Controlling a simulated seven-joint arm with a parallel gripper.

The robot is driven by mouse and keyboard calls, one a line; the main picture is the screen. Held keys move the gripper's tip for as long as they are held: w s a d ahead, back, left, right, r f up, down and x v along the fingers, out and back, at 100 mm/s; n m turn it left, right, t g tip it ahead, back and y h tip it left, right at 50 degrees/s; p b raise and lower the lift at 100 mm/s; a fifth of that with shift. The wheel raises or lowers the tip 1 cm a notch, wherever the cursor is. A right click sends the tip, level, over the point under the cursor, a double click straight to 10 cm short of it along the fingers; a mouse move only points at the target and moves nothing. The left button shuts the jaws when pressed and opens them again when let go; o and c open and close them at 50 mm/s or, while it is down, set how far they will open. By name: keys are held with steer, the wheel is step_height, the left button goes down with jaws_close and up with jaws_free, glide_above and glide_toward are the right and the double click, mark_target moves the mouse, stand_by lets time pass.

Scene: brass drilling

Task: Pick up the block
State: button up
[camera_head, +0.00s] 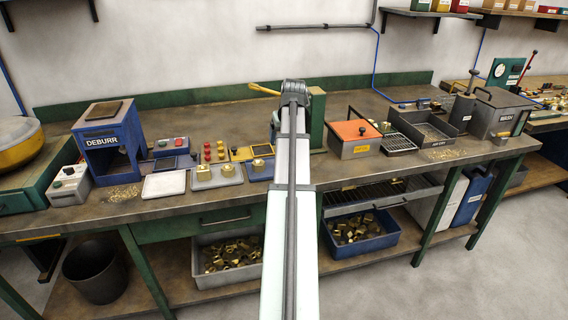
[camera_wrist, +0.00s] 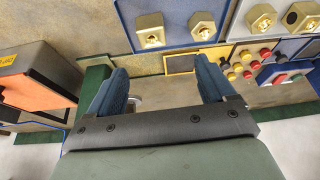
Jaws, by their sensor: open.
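My gripper (camera_wrist: 162,80) is open and empty in the wrist view, its two blue fingers apart over bare bench. Two brass blocks, one (camera_wrist: 150,30) and another (camera_wrist: 204,26), sit on a blue tray (camera_wrist: 178,42) beyond the fingertips. Two more, one (camera_wrist: 261,18) and a dark-holed one (camera_wrist: 298,16), sit on a grey tray at the top right. In the head view my arm hides the gripper and part of the blue tray; one block (camera_head: 258,164) shows there. The grey tray's blocks also show, one (camera_head: 203,173) and another (camera_head: 227,170). Which block is meant is unclear.
An orange-topped box (camera_head: 354,137) stands right of my arm, and it also shows close on the left in the wrist view (camera_wrist: 36,83). A yellow-framed panel (camera_wrist: 180,64) and red and yellow buttons (camera_wrist: 246,66) lie near the trays. The blue DEBURR machine (camera_head: 108,140) stands left.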

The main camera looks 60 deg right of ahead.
steer(key=x, duration=0.8)
steer(key=shift+s+d+f, duration=0.25)
steer(key=shift+s+x, duration=0.15)
steer(key=shift+x, duration=1.15)
steer(key=shift+s+x, duration=0.15)
steer(key=shift+x, duration=1.15)
steer(key=shift+d, duration=0.15)
steer(key=shift+c, duration=0.2)
jaws_close()
